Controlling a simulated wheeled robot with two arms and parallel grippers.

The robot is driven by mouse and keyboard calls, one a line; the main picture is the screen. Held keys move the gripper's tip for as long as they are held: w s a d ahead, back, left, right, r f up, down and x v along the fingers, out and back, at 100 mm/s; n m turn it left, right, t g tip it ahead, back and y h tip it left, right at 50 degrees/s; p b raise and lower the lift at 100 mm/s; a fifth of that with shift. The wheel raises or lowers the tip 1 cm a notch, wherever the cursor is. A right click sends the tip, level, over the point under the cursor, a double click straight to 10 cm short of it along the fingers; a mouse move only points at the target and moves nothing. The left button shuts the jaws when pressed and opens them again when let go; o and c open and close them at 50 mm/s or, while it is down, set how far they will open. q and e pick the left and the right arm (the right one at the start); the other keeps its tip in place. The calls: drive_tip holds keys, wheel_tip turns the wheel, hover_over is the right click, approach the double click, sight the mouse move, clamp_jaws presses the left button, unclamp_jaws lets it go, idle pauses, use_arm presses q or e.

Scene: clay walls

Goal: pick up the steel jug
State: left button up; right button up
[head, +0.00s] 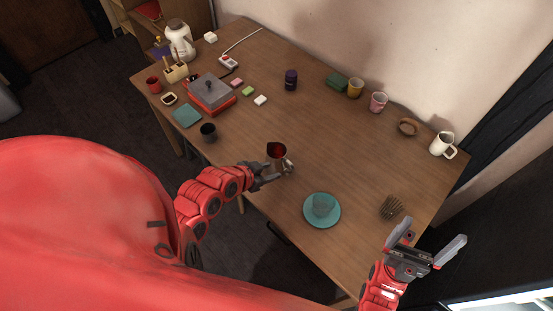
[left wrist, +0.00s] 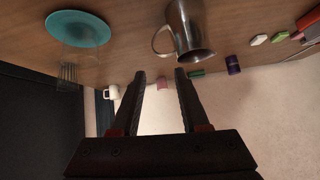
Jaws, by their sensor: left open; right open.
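The steel jug (head: 277,151) stands near the table's front edge, its inside showing dark red. In the left wrist view the jug (left wrist: 190,30) is shiny metal, and its curved handle is ahead of the gap between my fingers. My left gripper (head: 270,175) is open beside the jug, at its near side; its two fingers (left wrist: 160,75) hold nothing. The jug's lower part is partly hidden by this gripper in the head view, and I cannot tell whether they touch. My right gripper (head: 433,236) is open and empty at the lower right.
A teal plate (head: 336,217) with a clear glass (head: 322,204) on it is right of the jug. A dark cup (head: 209,132) is to its left. A brown spiky object (head: 391,207) lies near my right gripper.

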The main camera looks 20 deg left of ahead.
use_arm(q)
drive_tip(key=f+b, duration=0.2)
drive_tip(key=b, duration=0.9)
approach(291, 172)
drive_tip(key=x, duration=0.4)
drive_tip(key=shift+w+d+f+g, duration=0.15)
drive_tip(key=shift+w+d+f, duration=0.1)
drive_tip(key=shift+w, duration=0.3)
drive_tip(key=shift+w+d+f+g, duration=0.15)
drive_tip(key=shift+w+d+f, duration=0.15)
drive_tip(key=shift+w, duration=0.25)
drive_tip(key=shift+p+x, duration=0.5)
drive_tip(key=shift+x, duration=2.3)
clamp_jaws()
